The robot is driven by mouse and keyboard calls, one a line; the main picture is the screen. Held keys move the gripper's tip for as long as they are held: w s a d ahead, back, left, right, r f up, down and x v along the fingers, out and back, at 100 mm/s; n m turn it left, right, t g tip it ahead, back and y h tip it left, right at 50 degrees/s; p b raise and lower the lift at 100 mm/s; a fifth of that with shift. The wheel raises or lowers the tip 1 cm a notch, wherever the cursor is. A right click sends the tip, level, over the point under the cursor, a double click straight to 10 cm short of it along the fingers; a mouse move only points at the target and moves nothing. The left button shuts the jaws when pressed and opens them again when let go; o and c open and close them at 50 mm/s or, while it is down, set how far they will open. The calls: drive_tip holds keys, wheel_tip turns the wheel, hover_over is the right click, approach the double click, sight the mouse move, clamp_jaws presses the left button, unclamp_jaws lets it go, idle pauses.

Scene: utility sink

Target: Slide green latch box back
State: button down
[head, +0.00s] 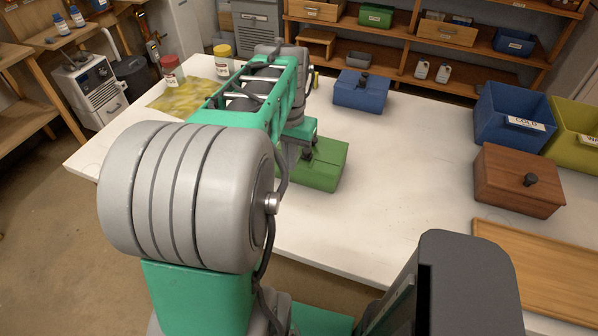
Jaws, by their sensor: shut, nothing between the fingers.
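The green latch box (326,168) sits on the white table (408,165), near its front edge and just right of my arm. Its left part is hidden behind my arm. My gripper (307,152) is at the box's top, close to a dark knob or latch there. The fingers are small and partly hidden, but they look closed with nothing held. I cannot tell whether they touch the box.
A blue box (361,91) with a dark knob stands behind the green box. A brown wooden box (518,181), a blue bin (512,115) and a wooden tray (545,270) are at the right. Jars (172,72) stand back left. The table's middle is clear.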

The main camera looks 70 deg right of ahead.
sight(310, 160)
drive_tip(key=f, duration=0.6)
drive_tip(key=f+p, duration=0.1)
drive_tip(key=f, duration=0.3)
drive_tip(key=shift+s, duration=0.35)
drive_tip(key=d, duration=0.2)
drive_tip(key=d+p, duration=0.1)
drive_tip(key=shift+s+d, duration=0.2)
drive_tip(key=shift+d, duration=0.4)
